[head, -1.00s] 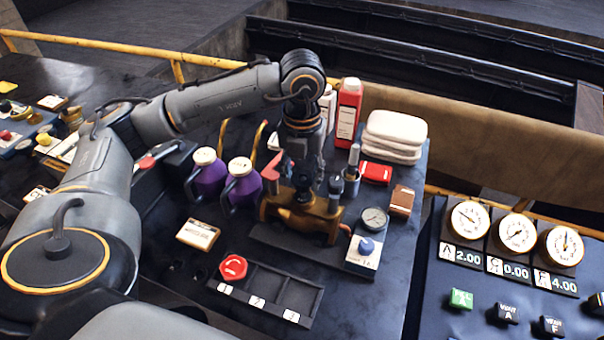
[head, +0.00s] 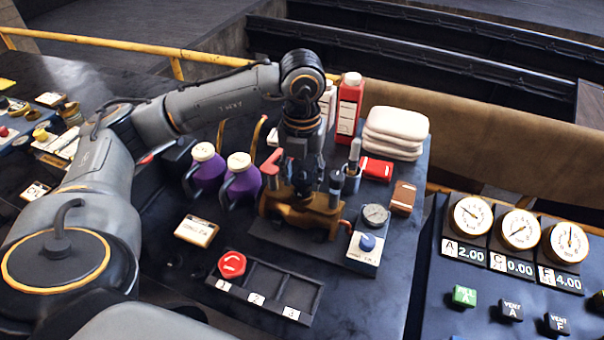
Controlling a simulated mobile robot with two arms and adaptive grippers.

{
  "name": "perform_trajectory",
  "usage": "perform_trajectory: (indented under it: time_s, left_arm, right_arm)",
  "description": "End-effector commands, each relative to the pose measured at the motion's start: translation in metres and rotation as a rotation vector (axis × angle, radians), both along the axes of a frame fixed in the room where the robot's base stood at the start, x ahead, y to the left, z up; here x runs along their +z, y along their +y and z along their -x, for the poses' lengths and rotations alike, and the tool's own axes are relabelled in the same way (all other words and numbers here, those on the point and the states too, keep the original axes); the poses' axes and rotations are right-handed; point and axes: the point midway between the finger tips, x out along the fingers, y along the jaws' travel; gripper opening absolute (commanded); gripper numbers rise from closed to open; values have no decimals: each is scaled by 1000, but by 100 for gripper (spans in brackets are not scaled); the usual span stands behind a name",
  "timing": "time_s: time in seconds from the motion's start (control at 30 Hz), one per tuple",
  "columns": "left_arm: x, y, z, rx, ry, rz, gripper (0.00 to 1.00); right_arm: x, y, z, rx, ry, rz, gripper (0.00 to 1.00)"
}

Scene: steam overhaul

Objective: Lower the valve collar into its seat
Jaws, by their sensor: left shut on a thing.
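The brass valve body (head: 290,214) stands on a dark base plate in the middle of the bench. My left gripper (head: 305,186) points down directly over the middle of the valve body, its fingers low around the top opening. It is shut on a small dark piece, which I take to be the valve collar; the fingers and the arm hide most of it. I cannot tell whether the collar touches the seat, which is also hidden. My right gripper is not in view.
Purple bottles (head: 243,183) stand left of the valve, and a red bottle (head: 348,108) and folded white cloths (head: 396,130) behind. A pressure gauge (head: 375,216) is at its right. A black tray (head: 285,272) with a red knob (head: 232,264) lies in front. A gauge panel (head: 432,270) is at right.

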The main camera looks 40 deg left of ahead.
Motion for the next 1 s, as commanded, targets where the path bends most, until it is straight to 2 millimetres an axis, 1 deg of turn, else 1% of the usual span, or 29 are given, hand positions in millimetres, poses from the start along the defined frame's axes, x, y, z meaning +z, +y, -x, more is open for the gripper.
perform_trajectory:
  time_s: [0.4,0.7,0.97,1.0]
  left_arm:
    - [-2,0,0,0,-1,0,4]
    - [-8,0,0,0,0,0,4]
    - [-7,0,0,0,0,0,4]
    - [-7,0,0,0,0,0,45]
  right_arm:
    - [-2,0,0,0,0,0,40]
    - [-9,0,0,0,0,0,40]
    - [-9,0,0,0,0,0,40]
    - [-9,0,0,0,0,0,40]
